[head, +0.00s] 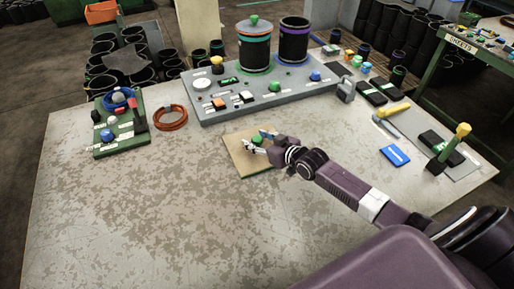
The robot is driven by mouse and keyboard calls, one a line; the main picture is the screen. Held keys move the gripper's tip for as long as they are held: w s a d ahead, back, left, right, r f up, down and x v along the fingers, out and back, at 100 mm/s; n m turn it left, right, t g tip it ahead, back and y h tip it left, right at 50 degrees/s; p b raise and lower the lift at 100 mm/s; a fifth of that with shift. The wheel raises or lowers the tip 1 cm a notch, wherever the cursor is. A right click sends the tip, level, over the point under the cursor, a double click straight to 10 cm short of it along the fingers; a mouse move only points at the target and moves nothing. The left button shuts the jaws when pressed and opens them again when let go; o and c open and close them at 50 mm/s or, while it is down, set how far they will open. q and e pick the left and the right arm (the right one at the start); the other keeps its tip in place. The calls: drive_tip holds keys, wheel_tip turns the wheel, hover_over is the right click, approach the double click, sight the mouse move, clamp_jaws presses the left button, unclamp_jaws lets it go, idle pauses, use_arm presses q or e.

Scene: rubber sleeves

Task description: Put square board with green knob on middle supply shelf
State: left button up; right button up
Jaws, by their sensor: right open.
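The square board (241,161) is a flat tan plate lying on the table in front of the grey fixture block. Its green knob (257,141) stands up near the board's upper middle. My right gripper (258,141) is open at the knob, with its fingers on either side of it; I cannot tell whether they touch it. The gripper and wrist cover the board's right part. My left gripper is not in view. I cannot make out a middle supply shelf in this view.
A grey fixture block (215,111) with black cylinders stands behind the board. A green base (121,149) and an orange cable coil (171,118) sit at left. A blue card (395,155) and tools lie at right. The table's front left (120,220) is clear.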

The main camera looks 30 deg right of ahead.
clamp_jaws()
drive_tip(key=shift+r, duration=0.15)
